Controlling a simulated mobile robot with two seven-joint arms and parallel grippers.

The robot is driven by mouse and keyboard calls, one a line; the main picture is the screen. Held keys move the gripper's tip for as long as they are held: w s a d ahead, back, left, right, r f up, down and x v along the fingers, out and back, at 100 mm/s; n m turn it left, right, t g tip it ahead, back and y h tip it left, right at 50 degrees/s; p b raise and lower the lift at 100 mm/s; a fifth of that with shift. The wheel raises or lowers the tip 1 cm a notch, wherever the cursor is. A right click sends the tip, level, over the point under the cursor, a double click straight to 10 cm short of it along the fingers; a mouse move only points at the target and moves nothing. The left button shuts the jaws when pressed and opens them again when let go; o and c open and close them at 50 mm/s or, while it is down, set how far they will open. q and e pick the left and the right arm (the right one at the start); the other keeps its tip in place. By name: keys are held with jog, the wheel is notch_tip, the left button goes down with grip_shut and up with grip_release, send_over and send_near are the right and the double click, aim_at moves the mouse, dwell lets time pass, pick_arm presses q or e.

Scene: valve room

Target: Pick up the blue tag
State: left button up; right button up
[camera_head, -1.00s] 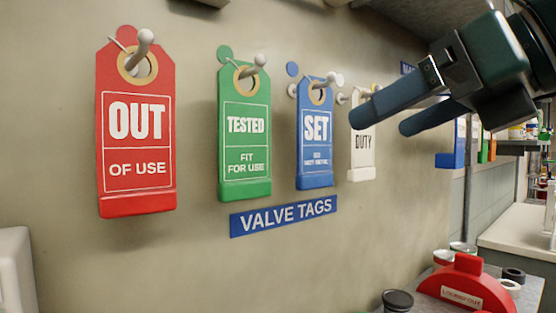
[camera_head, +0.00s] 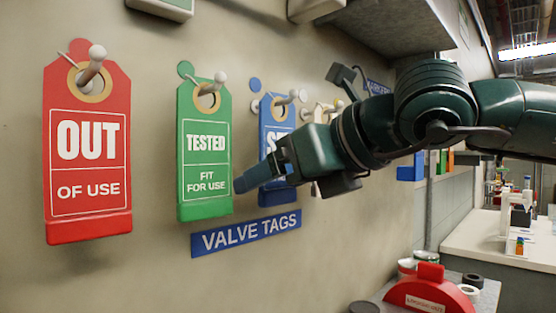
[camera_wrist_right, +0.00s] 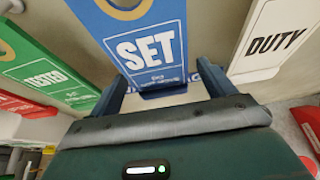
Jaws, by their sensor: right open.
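The blue tag (camera_head: 276,112) reading SET hangs from a peg on the wall, between the green tag and a pale tag. My right gripper (camera_head: 258,173) is in front of its lower part and hides much of it in the head view. In the right wrist view the blue tag (camera_wrist_right: 150,45) shows with its lower end between the two open fingers of my right gripper (camera_wrist_right: 161,78). I cannot tell whether either finger touches it. My left gripper is not in view.
The green TESTED tag (camera_head: 205,150) hangs close to the left, near a fingertip. The red OUT tag (camera_head: 88,150) hangs further left. The white DUTY tag (camera_wrist_right: 272,40) is close on the right. A VALVE TAGS sign (camera_head: 246,233) is below. A red lockout case (camera_head: 430,292) sits lower right.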

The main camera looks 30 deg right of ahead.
jog(key=shift+w+a+f, duration=0.15)
jog(key=shift+w, duration=0.2)
jog(key=shift+c, duration=0.2)
jog(key=c, duration=1)
jog(key=shift+r, duration=0.25)
